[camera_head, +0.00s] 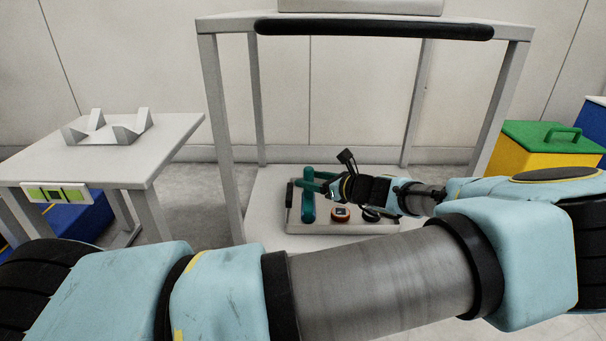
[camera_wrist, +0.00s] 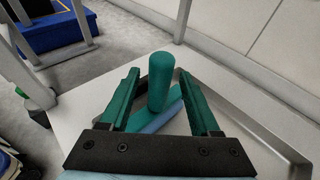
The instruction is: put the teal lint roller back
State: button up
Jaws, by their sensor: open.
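The teal lint roller (camera_head: 308,207) lies in a shallow grey tray (camera_head: 350,230) on the low shelf of a white cart. My gripper (camera_head: 312,179) is over the left part of the tray, its jaws open. In the wrist view the roller (camera_wrist: 160,88) shows between the two green fingers, with a gap on each side; I cannot tell whether they touch it. A teal and light-blue bar (camera_wrist: 165,122) crosses under its near end, partly hidden by my gripper's black base.
An orange-and-dark round object (camera_head: 341,213) and a black round one (camera_head: 372,213) are also in the tray. The cart's posts and black handle (camera_head: 375,29) frame the space. A table (camera_head: 140,165) with a notched white cradle (camera_head: 108,128) stands left; a yellow-green bin (camera_head: 535,150) stands right.

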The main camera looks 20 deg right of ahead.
jog(key=p+v, duration=0.2)
jog(key=v, duration=0.6)
